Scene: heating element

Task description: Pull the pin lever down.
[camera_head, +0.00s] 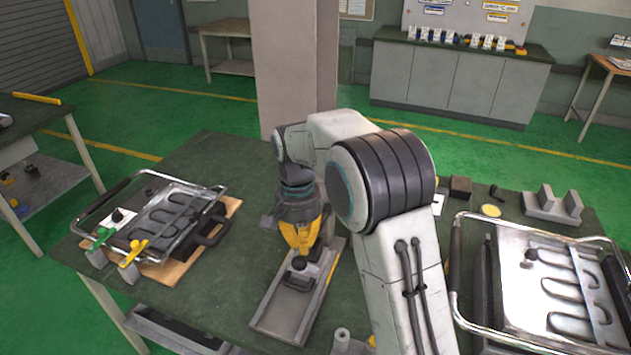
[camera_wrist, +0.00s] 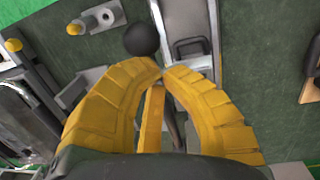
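A grey metal fixture (camera_head: 275,313) with a raised rim and a yellow strip along its right side lies on the green table. A black ball knob (camera_head: 299,263), seemingly the end of the pin lever, stands at it below my gripper (camera_head: 302,247). In the wrist view the knob (camera_wrist: 141,40) shows just beyond the tips of my yellow gripper (camera_wrist: 161,70). The fingertips are nearly together, with nothing seen held between them. Whether a finger touches the knob I cannot tell. The lever's shaft and pivot are mostly hidden by the fingers.
On the left a heating-element tray (camera_head: 165,222) with handles lies on a wooden board (camera_head: 222,222). A similar framed tray (camera_head: 520,300) is at the right. A grey bracket (camera_head: 552,207) and a dark block (camera_head: 460,188) stand behind it. The table's back left is clear.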

